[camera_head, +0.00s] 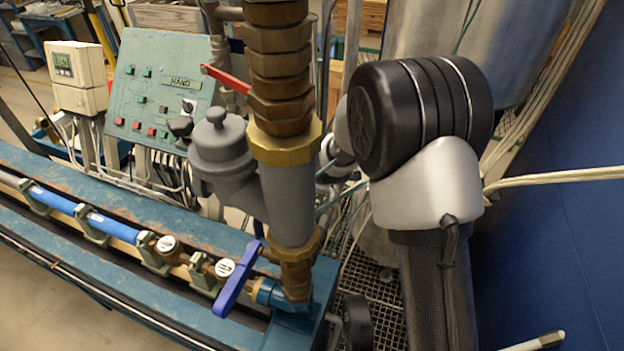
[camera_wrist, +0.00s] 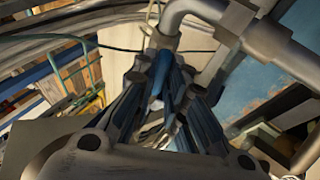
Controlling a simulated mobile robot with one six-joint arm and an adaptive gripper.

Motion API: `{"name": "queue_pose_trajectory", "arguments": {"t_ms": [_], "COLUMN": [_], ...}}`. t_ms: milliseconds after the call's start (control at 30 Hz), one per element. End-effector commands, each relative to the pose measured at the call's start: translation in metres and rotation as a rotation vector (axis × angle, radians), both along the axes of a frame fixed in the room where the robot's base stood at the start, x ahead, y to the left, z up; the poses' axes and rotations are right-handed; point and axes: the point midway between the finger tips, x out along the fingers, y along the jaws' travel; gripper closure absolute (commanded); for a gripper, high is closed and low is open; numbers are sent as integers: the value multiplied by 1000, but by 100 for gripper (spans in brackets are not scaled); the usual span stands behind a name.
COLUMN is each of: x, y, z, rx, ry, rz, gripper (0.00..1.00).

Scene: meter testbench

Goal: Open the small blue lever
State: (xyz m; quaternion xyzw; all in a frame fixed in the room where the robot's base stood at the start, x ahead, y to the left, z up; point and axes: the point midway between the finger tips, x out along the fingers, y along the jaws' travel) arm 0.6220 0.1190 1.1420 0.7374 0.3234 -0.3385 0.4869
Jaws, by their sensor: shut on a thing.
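In the wrist view, my gripper (camera_wrist: 160,92) has its dark fingers closed in around a narrow blue piece, which looks like the small blue lever (camera_wrist: 162,72). The lever sits just below a grey metal pipe fitting (camera_wrist: 168,38). Its exact angle is hard to tell among the dark fingers. In the head view, my gripper is hidden behind the thick pipe column and my own wrist, and the held lever does not show. A longer blue lever (camera_head: 237,278) at the column's foot stands clear of my gripper.
The brass and grey pipe column (camera_head: 287,190) stands left of my arm. A red lever (camera_head: 226,79) and a green control panel (camera_head: 155,95) are behind it. The blue bench (camera_head: 110,190) carries a pipe line at left. Grey pipes (camera_wrist: 275,50) crowd the wrist view's upper right.

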Motion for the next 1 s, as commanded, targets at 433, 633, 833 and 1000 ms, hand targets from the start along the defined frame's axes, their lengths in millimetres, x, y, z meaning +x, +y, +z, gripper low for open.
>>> {"name": "queue_pose_trajectory", "arguments": {"t_ms": [433, 633, 833, 1000], "x": [0, 0, 0, -7], "y": [0, 0, 1, -1], "z": [0, 0, -2, 8], "rx": [-2, -2, 10, 35], "ry": [-1, 0, -8, -16], "rz": [3, 2, -19, -65], "gripper": [68, 68, 68, 68]}}
